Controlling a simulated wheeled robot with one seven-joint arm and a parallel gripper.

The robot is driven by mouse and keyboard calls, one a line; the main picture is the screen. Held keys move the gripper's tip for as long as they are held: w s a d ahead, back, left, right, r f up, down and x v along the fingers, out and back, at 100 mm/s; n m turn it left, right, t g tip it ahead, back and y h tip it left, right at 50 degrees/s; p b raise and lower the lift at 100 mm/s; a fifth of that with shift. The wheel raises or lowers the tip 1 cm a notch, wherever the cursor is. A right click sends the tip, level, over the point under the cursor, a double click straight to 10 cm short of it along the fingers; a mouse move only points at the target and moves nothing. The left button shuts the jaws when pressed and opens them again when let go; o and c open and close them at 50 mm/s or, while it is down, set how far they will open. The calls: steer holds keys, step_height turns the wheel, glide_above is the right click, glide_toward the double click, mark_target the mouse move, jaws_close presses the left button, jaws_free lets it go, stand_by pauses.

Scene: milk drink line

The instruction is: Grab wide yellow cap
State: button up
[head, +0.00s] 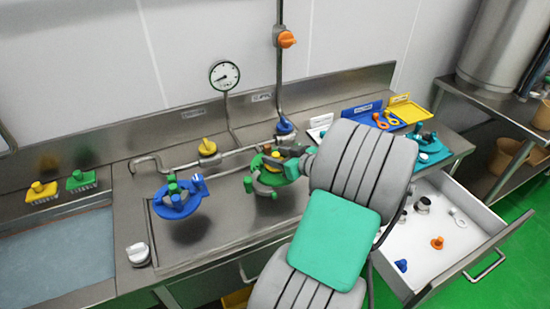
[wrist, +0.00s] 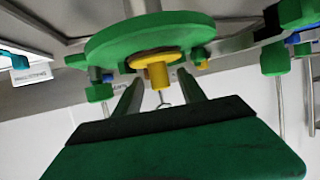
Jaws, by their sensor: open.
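A yellow cap (wrist: 155,68), a wide flat disc with a narrower round stem, sits at the middle of a green disc-shaped fitting (wrist: 98,46) in the wrist view. My gripper (wrist: 163,84) is open, with its two dark fingers reaching toward the fitting on either side of the yellow stem. I cannot tell whether the fingers touch it. In the head view the green fitting (head: 262,188) stands on the steel counter with a bit of yellow (head: 275,154) on top. My arm partly hides that area, and my gripper is hard to make out there.
A blue fitting (head: 178,202) stands on the counter to the left. Pipes with a yellow valve (head: 207,147) run behind. Blue and yellow trays (head: 425,112) lie at the back right. An open white drawer (head: 435,262) with loose parts juts out at right.

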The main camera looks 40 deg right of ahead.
steer(key=shift+w+f, duration=0.1)
steer(key=shift+w, duration=0.15)
jaws_close()
stand_by(0.3)
